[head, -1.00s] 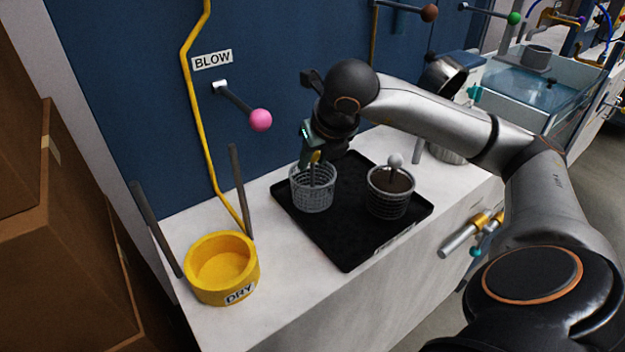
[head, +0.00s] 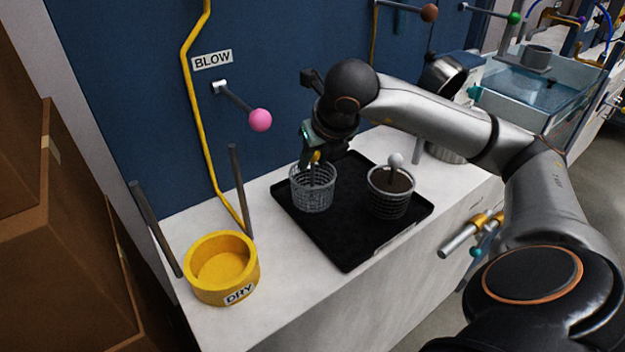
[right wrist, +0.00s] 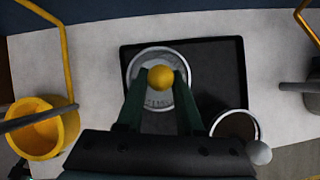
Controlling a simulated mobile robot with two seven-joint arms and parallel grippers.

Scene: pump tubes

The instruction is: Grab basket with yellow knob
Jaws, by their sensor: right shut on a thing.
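A grey mesh basket (head: 313,194) stands on the left part of the black tray in the head view. Its yellow knob (head: 316,157) shows just under my right gripper (head: 313,161). In the right wrist view the yellow knob (right wrist: 160,77) sits between the two green fingers of the right gripper (right wrist: 160,88), with the round basket (right wrist: 148,55) below. The right gripper is shut on the knob. The basket appears to rest on the tray. My left gripper is not in view.
A second basket (head: 390,203) with dark contents and a white knob (head: 395,160) stands on the tray (head: 345,255), to the right. A yellow DRY bowl (head: 222,268) is at the left, near two grey posts. A pink-knobbed lever (head: 260,120) juts from the blue wall.

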